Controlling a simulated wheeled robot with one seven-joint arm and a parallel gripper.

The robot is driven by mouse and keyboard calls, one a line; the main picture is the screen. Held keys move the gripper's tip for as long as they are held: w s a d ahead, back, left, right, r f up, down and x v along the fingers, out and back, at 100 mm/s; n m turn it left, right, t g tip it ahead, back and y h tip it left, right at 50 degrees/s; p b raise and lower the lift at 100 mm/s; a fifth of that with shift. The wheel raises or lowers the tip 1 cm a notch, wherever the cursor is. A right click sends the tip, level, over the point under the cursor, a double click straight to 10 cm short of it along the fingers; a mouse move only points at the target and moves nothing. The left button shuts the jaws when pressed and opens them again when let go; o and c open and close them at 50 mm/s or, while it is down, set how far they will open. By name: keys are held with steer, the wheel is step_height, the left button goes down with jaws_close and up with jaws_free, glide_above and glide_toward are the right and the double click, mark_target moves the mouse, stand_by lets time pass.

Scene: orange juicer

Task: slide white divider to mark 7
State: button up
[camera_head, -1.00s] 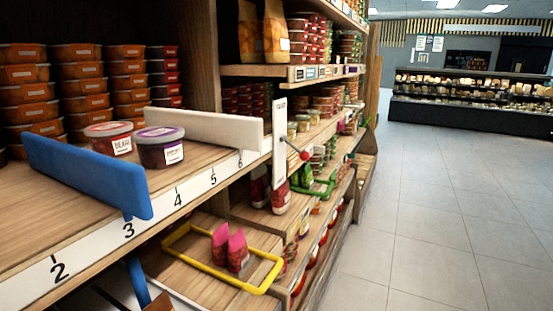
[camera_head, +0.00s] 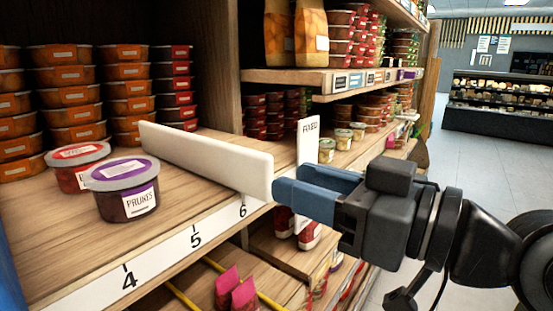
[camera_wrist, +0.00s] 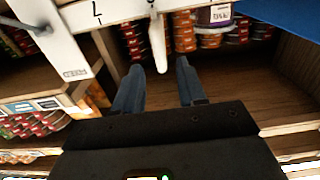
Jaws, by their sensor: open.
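The white divider (camera_head: 205,158) stands upright on the upper shelf, its front end near the shelf edge, close to mark 6 (camera_head: 242,211). My gripper (camera_head: 282,188) is open at that front end. In the wrist view the divider (camera_wrist: 157,42) shows between the spread fingertips of my gripper (camera_wrist: 159,68), with a gap on both sides. Mark 7 (camera_wrist: 97,12) shows upside down left of the divider in the wrist view; my gripper hides it in the head view. The number strip (camera_head: 160,258) runs along the shelf edge.
The prunes jar (camera_head: 122,188) and a red-lidded jar (camera_head: 76,165) stand left of the divider. A white FIXED panel (camera_head: 307,140) stands to its right. A blue divider (camera_head: 10,265) is at the far left. Pink packets (camera_head: 235,288) lie on the shelf below.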

mark_target(273, 173)
steer(key=shift+p+x, duration=0.85)
steer(key=shift+x, duration=3.05)
steer(key=shift+c, duration=0.3)
steer(key=shift+d, duration=0.1)
jaws_close()
